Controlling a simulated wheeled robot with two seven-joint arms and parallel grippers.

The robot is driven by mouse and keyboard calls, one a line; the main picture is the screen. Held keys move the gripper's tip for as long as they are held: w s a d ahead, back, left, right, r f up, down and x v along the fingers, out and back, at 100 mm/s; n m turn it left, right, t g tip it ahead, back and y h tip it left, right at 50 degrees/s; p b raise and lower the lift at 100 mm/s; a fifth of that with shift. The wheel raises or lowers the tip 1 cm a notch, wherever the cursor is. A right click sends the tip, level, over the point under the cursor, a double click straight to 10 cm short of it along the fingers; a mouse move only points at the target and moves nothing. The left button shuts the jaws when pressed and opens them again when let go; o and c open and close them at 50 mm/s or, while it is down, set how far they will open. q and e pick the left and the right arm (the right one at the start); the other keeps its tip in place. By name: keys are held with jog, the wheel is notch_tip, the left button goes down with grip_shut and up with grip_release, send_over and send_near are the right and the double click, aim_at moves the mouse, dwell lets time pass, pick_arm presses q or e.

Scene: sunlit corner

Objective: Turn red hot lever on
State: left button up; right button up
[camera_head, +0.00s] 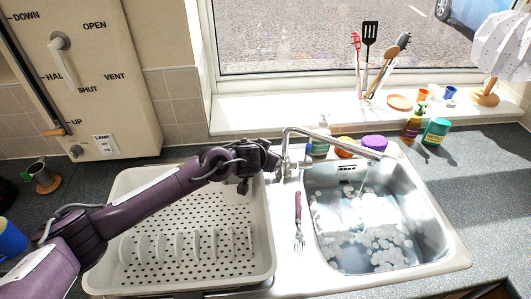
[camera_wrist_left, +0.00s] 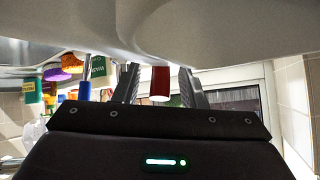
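The red hot lever (camera_wrist_left: 160,82) shows in the left wrist view as a short red handle. My left gripper (camera_head: 270,161) is at the tap's left side in the head view. In the wrist view its two grey fingers (camera_wrist_left: 160,88) are apart, one on each side of the red lever; I cannot tell if either touches it. A blue lever (camera_wrist_left: 86,73) is left of the fingers there. The chrome tap (camera_head: 335,140) arches over the sink in the head view, where the red lever is hidden behind my gripper. My right gripper is not in view.
The steel sink (camera_head: 445,235) has white foam patches in it. A white drying rack (camera_head: 262,255) lies under my left arm. A fork with a dark red handle (camera_head: 298,208) lies between rack and sink. Bottles and a green tub (camera_head: 436,131) stand behind the sink.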

pick_arm(q)
jog(key=shift+b+v, duration=0.3)
jog(key=shift+v, duration=3.6)
